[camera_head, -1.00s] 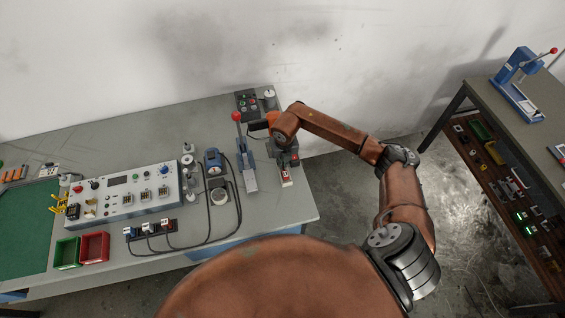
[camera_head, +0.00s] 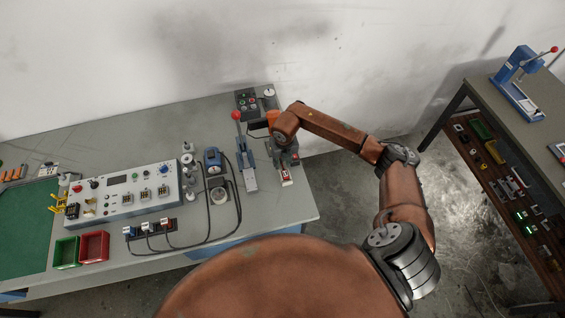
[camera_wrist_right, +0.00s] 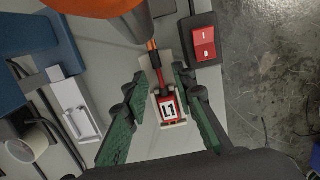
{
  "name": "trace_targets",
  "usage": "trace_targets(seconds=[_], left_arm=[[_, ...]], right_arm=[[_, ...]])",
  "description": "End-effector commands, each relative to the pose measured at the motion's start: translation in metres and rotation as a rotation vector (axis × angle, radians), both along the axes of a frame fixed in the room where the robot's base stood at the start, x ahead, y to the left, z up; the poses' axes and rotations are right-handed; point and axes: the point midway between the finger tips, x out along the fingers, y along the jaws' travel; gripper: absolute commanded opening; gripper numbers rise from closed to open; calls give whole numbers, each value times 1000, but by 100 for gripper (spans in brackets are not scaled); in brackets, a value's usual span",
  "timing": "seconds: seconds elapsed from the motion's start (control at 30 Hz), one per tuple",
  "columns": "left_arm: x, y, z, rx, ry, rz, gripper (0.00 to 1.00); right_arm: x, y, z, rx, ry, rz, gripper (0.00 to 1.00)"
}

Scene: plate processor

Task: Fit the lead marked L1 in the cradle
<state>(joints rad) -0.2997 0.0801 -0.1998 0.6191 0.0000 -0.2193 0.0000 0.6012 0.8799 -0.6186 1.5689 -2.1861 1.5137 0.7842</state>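The lead marked L1 (camera_wrist_right: 169,108) has a red body and a white label, and it lies on a pale support in the right wrist view. It also shows as a small red and white piece (camera_head: 286,176) near the bench's right end. I cannot tell whether the pale support is the cradle. My right gripper (camera_wrist_right: 158,80) has green fingers, one on each side of the lead, with visible gaps between. It points down at the lead, and in the head view my arm's wrist partly hides this spot. My left gripper is not in view.
A red rocker switch (camera_wrist_right: 204,43) stands close to the right finger. A blue press with a red-knobbed lever (camera_head: 248,172) stands left of the gripper. Black cables (camera_head: 209,215), a control panel (camera_head: 122,195) and red and green bins (camera_head: 95,247) are further left.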

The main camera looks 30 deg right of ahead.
Motion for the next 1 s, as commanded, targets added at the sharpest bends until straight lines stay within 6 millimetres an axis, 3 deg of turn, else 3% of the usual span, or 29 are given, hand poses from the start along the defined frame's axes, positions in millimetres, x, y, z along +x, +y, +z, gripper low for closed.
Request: trace_targets(seconds=[0.17, 0.5, 0.7, 1.0], left_arm=[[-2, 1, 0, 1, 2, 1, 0], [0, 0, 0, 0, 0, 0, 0], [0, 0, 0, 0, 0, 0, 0], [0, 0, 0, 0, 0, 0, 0]], right_arm=[[0, 0, 11, 0, -3, 0, 25], [-8, 2, 79, 0, -4, 1, 25], [-12, 3, 108, -1, -2, 1, 25], [-14, 3, 120, 0, 0, 0, 25]])
